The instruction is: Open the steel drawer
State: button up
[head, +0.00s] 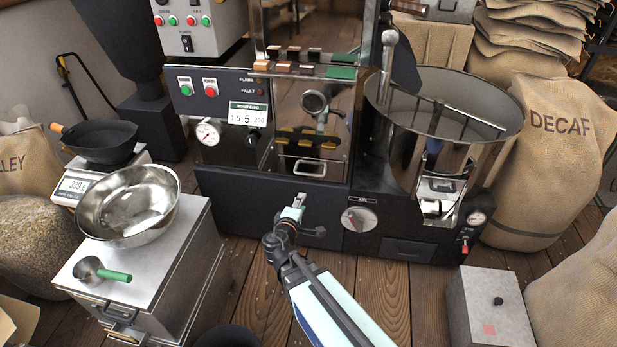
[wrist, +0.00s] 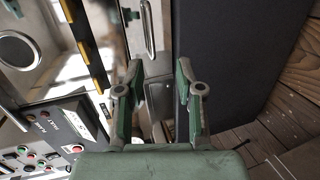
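A steel drawer front (head: 304,168) with a slim bar handle sits low in the roaster's face, just above its black base, and looks shut. In the wrist view its handle (wrist: 149,28) is near the top, beyond my fingertips. My gripper (head: 297,202) is in front of the roaster, below the drawer in the head view and apart from it as far as I can tell. In the wrist view my gripper (wrist: 158,68) has its two fingers spread wide with nothing between them; steel panelling shows behind the gap.
A steel cabinet (head: 205,255) with a front handle stands at the left, carrying a steel bowl (head: 125,203) and a green-handled scoop (head: 100,271). The round cooling tray (head: 443,105) stands right of the drawer. A grey box (head: 489,307) is at front right. Wooden floor lies open between.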

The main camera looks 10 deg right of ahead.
aim_at(306, 174)
jog(key=shift+n+t+y, duration=0.5)
jog(key=shift+n+t, duration=0.1)
jog(key=x, duration=0.6)
jog(key=a+x, duration=0.1)
jog(key=x, duration=0.4)
jog(key=r+x, duration=0.1)
jog(key=x, duration=0.5)
jog(key=shift+w+a+b, duration=0.1)
jog(key=shift+w+b, duration=0.25)
jog(key=shift+w, duration=0.3)
grip_shut()
